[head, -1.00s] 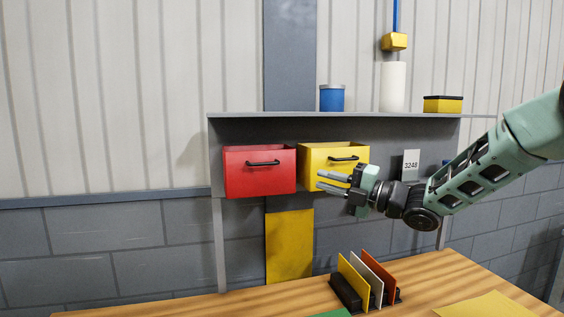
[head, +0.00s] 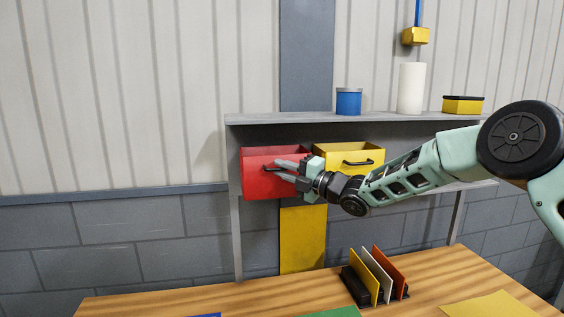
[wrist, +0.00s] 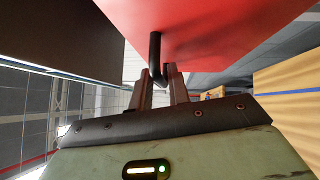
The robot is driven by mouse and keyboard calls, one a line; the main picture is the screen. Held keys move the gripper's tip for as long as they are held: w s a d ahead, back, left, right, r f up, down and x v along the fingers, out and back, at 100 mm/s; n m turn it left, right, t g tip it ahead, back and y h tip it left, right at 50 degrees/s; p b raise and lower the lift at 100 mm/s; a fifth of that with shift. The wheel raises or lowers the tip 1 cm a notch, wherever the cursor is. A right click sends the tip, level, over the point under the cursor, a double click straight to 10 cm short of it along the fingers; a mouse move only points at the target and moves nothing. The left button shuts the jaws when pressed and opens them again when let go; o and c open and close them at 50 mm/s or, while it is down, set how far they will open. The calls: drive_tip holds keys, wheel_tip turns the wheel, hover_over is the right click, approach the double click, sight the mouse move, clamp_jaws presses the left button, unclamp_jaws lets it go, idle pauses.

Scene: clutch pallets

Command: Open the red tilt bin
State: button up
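The red tilt bin (head: 258,186) hangs under the grey shelf, at the left, with its dark bar handle (head: 268,168) on the front. My gripper (head: 283,170) is at the bin's front, its fingers pointing left and covering the right part of the handle. In the wrist view, the red bin (wrist: 225,30) fills the top and the black handle (wrist: 155,52) reaches down between my two fingertips. The fingers (wrist: 160,75) are apart, one on each side of the handle. Whether either finger touches it I cannot tell.
A yellow bin (head: 345,151) hangs right beside the red one, behind my wrist. A blue canister (head: 348,102), a white cylinder (head: 411,88) and a yellow box (head: 463,105) stand on the shelf (head: 300,118). Upright coloured plates (head: 375,275) stand on the wooden table (head: 200,298) below.

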drive_tip(key=shift+w+a, duration=0.15)
drive_tip(key=shift+a, duration=0.15)
clamp_jaws()
